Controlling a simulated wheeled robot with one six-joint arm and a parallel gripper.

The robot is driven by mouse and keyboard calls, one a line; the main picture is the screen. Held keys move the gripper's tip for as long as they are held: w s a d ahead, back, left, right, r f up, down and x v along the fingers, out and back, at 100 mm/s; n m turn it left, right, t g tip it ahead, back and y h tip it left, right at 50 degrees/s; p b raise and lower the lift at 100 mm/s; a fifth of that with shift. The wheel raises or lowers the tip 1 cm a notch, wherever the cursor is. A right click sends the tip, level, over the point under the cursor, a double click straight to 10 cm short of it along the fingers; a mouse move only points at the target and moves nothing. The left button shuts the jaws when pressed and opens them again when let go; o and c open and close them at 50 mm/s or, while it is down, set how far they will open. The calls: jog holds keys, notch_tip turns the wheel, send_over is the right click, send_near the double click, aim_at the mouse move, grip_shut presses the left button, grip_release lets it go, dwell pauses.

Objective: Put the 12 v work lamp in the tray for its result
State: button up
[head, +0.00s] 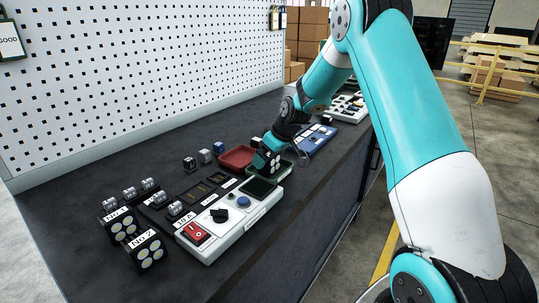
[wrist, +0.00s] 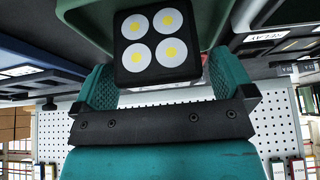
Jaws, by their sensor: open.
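The work lamp, a black block with four round white-and-yellow lights, is between my gripper's fingers in the wrist view (wrist: 157,47). Its face also shows below the gripper in the head view (head: 275,164). My gripper (wrist: 162,88) is open, with a teal finger on each side of the lamp and gaps beside it. In the head view my gripper (head: 268,160) is low over the green tray (head: 287,170). The lamp appears to be in this tray; its contact with the floor is hidden. A red tray (head: 237,156) lies just left, empty where visible.
A white test panel (head: 232,220) with a red switch, knob, blue button and dark screen is in front. Lamps marked NO.1 (head: 119,223) and NO.2 (head: 146,250) stand at the near left. A blue tray (head: 314,140) lies beyond. A pegboard (head: 140,80) backs the bench.

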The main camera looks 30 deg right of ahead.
jog(key=b+v, duration=0.1)
jog(key=v, duration=1.1)
jog(key=s+a+r+n+g+y, duration=0.15)
jog(key=s+a, duration=0.25)
jog(key=a, duration=0.4)
jog(key=s+a+r, duration=0.2)
jog(key=s+a, duration=0.3)
jog(key=a, duration=0.4)
jog(key=s+a+g, duration=0.2)
jog(key=s+a, duration=0.3)
jog(key=s, duration=0.6)
jog(key=s+a+n+g+p, duration=0.1)
jog(key=s+a, duration=0.5)
jog(key=s, duration=0.5)
jog(key=shift+a+r+g+y, duration=0.2)
jog(key=shift+r+g+y, duration=0.15)
jog(key=shift+n, duration=0.25)
